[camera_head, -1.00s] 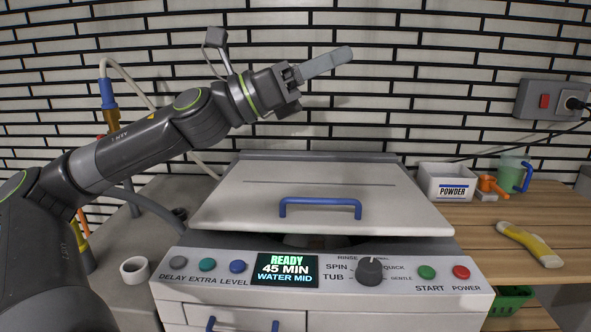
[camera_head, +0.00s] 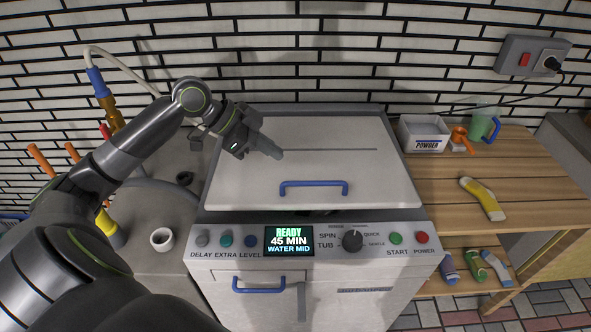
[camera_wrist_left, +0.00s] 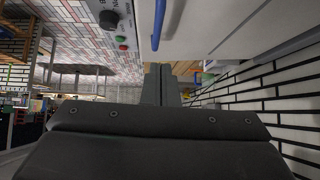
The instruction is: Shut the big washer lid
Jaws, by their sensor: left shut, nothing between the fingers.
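The big washer lid (camera_head: 345,165) is a white panel with a blue handle (camera_head: 313,184) near its front edge. It lies low over the washer, with a narrow dark gap under its front edge above the control panel (camera_head: 300,241). My left gripper (camera_head: 276,153) is shut and empty, over the left rear part of the lid; I cannot tell whether the fingertips touch it. My right gripper is out of view.
A wooden bench (camera_head: 430,190) on the right holds a powder box (camera_head: 424,134), a green jug (camera_head: 484,125) and a yellow-and-white bottle (camera_head: 482,198). A white roll (camera_head: 162,239) and pipes stand on the left. A brick wall closes the back.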

